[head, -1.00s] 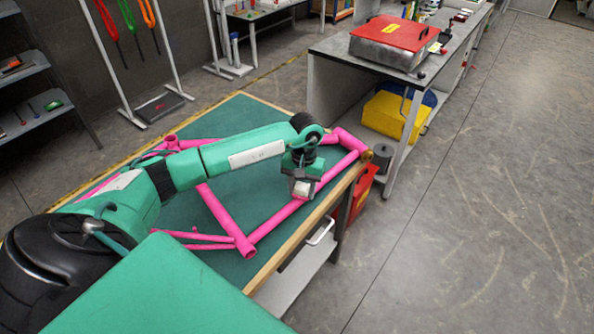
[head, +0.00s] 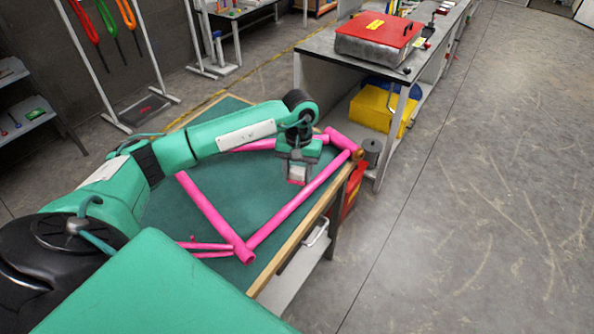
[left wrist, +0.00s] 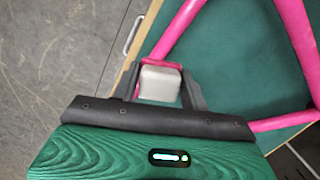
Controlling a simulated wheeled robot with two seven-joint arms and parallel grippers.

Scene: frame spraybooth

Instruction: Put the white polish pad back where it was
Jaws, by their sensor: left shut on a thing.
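My left gripper (head: 297,174) is shut on the white polish pad, a small pale block between its two fingers. The pad (left wrist: 160,83) shows clearly in the left wrist view, with a finger on each side. A reddish edge shows at its far side; I cannot tell whether it belongs to the pad. The gripper points down over the green-topped bench (head: 262,205), near the bench's right side and close to the pink frame (head: 302,204). I cannot tell the exact height of the pad. My right gripper is in neither view.
A grey workbench (head: 318,52) with a red-lidded metal box (head: 378,33) stands beyond the bench. A yellow bin (head: 378,110) is on its lower shelf. A rack with hanging coloured loops (head: 105,20) stands at the left. The floor on the right is clear.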

